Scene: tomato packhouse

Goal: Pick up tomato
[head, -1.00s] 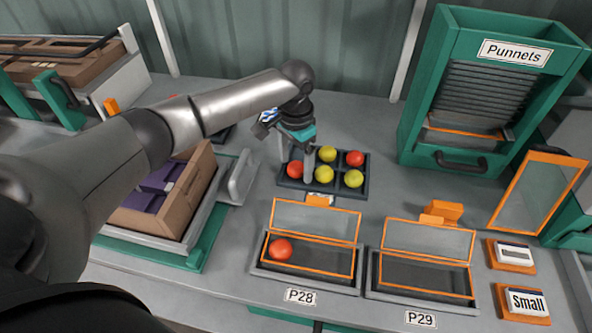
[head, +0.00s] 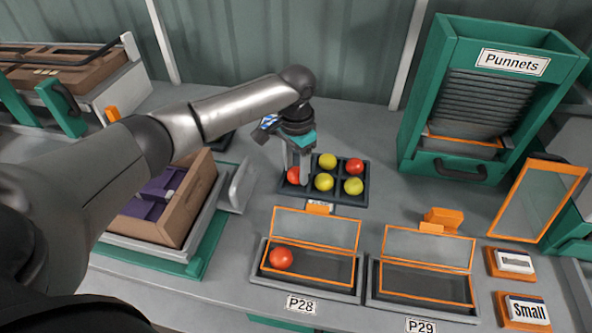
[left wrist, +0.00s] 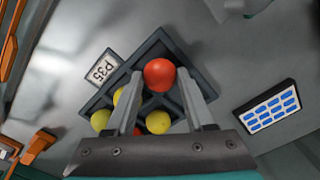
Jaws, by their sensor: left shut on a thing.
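A red tomato (head: 293,175) is at the left of the front row of a dark divided tray (head: 345,198). My left gripper (head: 295,179) reaches down over it and is shut on it, one finger on each side. In the left wrist view the tomato (left wrist: 160,74) shows between the fingertips, at a corner of the tray (left wrist: 150,48). I cannot tell whether it is clear of its compartment. Two yellow tomatoes, a yellow-green one (head: 353,186) and another red one (head: 355,165) are in the tray. My right gripper is not in view.
An open punnet (head: 268,283) at P28 holds a red tomato (head: 281,258). The open punnet (head: 378,290) at P29 is empty. A cardboard box (head: 193,205) stands left, and a green punnet dispenser (head: 415,130) stands right. Bench behind the tray is clear.

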